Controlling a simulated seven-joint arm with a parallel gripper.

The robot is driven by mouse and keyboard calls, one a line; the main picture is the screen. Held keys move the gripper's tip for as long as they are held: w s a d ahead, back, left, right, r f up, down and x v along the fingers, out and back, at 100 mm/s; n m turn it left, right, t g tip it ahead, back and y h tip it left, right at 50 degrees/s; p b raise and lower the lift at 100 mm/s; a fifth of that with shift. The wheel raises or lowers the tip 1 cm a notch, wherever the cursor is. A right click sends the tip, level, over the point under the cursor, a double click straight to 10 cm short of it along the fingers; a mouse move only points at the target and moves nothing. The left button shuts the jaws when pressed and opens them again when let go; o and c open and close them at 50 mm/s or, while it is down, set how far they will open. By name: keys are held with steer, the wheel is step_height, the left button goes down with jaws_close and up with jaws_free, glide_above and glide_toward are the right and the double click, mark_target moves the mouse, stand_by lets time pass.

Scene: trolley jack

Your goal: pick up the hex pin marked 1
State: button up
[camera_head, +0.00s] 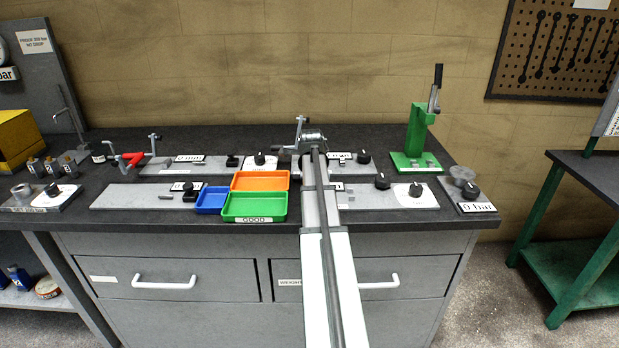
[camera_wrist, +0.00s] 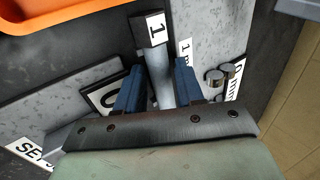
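In the wrist view, a grey pin with a dark block and a white tag reading 1 (camera_wrist: 151,28) stands out from between the blue fingers of my gripper (camera_wrist: 158,78). The pin's shaft runs down between the fingers, one on each side. I cannot tell whether both fingers press on it, and its lower end is hidden by the gripper body. In the head view, my gripper (camera_head: 311,140) is over the middle of the bench, behind the trays, and my arm hides what lies under it.
An orange tray (camera_head: 260,173), a green tray (camera_head: 254,217) marked GOOD and a blue tray (camera_head: 210,207) lie left of my arm. Grey plates with black knobs (camera_head: 382,181) lie on both sides. A green press (camera_head: 415,135) stands at the right. Several marked blocks (camera_head: 53,165) stand at the left.

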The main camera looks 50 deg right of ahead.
jaws_close()
steer(key=shift+r, duration=0.1)
stand_by(0.6)
